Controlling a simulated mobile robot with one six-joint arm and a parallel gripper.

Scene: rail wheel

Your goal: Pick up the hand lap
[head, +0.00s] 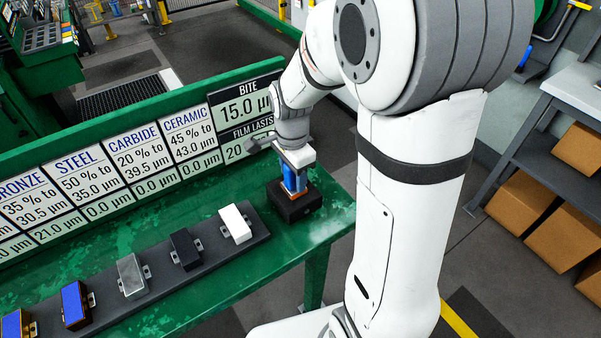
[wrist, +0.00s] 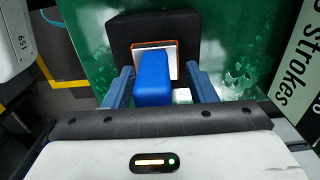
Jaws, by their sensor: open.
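The hand lap appears to be the piece with a blue handle (wrist: 153,80) and an orange-edged pale base, on a black block (wrist: 125,35). In the head view the black block (head: 296,208) stands at the right end of the green bench. My gripper (wrist: 158,70) is open, with one blue finger on each side of the handle. Gaps show between the handle and both fingers. In the head view my gripper (head: 295,180) points down over the block, and its fingers largely hide the lap.
A dark rack (head: 205,265) on the green bench (head: 330,215) holds several small blocks, including a white one (head: 235,223) and a blue one (head: 75,304). A sign board (head: 130,165) stands along the bench's back. Shelves with cardboard boxes (head: 512,203) stand right.

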